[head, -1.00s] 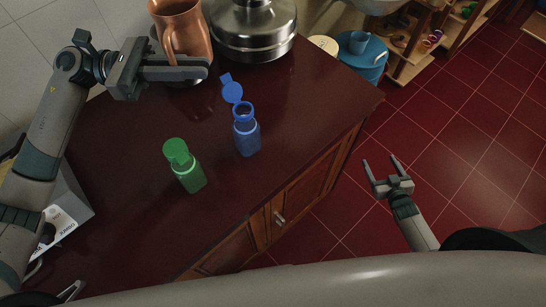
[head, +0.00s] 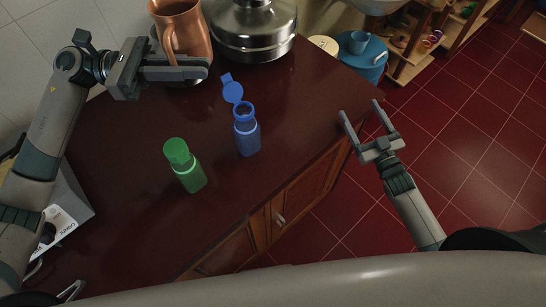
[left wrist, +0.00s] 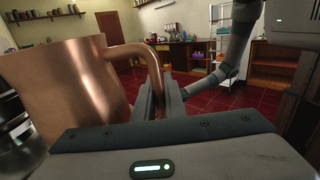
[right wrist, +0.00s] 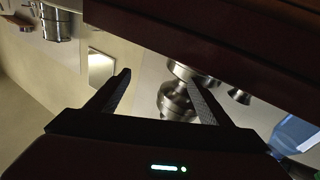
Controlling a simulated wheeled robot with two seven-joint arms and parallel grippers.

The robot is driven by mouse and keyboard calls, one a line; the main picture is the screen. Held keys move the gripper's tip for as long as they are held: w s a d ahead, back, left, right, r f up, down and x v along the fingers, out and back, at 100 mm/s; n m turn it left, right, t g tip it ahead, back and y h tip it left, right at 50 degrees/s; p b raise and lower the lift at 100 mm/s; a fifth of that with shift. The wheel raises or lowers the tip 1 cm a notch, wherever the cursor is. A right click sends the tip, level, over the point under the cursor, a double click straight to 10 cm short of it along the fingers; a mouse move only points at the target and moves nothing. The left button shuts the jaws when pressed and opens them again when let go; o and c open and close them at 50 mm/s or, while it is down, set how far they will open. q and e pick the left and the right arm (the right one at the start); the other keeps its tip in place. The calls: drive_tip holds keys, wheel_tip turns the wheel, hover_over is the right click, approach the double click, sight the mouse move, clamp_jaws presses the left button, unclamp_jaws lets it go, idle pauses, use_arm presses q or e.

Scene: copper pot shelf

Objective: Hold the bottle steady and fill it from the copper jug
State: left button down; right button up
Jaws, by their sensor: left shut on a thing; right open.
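The copper jug (head: 184,32) stands at the back of the dark red counter. My left gripper (head: 178,68) is shut on the jug's handle; the left wrist view shows the handle (left wrist: 150,62) between the fingers and the jug body (left wrist: 62,85) beside them. A blue bottle (head: 247,136) stands upright on the counter with its cap flipped open. A green bottle (head: 187,170) stands nearer the front left, with its lid on top. My right gripper (head: 366,115) is open and empty beside the counter's right edge, apart from both bottles.
A large steel pot (head: 252,30) stands right of the jug. A white box (head: 68,212) lies at the left. A blue container (head: 362,58) and wooden shelves (head: 410,48) stand beyond the counter. Bare counter (head: 300,105) lies between the blue bottle and the right edge.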

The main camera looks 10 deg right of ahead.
sight(246, 127)
drive_tip(key=s+a+y, duration=0.1)
drive_tip(key=s+a, duration=0.1)
drive_tip(key=a, duration=0.3)
drive_tip(key=s+a+g+y, duration=0.1)
drive_tip(key=s+a, duration=0.1)
drive_tip(key=a, duration=0.4)
drive_tip(key=s+a+r+n, duration=0.1)
drive_tip(key=s+a, duration=0.2)
drive_tip(key=a, duration=0.2)
drive_tip(key=shift+a+r+g+y, duration=0.1)
drive_tip(key=shift+a+g+y, duration=0.2)
drive_tip(key=shift+a+y, duration=0.1)
drive_tip(key=s+a+r, duration=0.1)
drive_tip(key=s+a, duration=0.1)
drive_tip(key=a, duration=0.2)
drive_tip(key=s+a+r+g+y, duration=0.1)
drive_tip(key=s+a+r, duration=0.1)
drive_tip(key=s+a, duration=0.1)
drive_tip(key=s+a+r+n+y, duration=0.1)
drive_tip(key=s+a, duration=0.1)
drive_tip(key=a, duration=0.3)
drive_tip(key=shift+s+r, duration=0.2)
drive_tip(key=shift+r, duration=0.2)
drive_tip(key=shift+w, duration=0.1)
drive_tip(key=shift+x, duration=5.95)
drive_tip(key=shift+a, duration=0.15)
drive_tip(key=shift+c, duration=0.5)
drive_tip(key=c, duration=1.1)
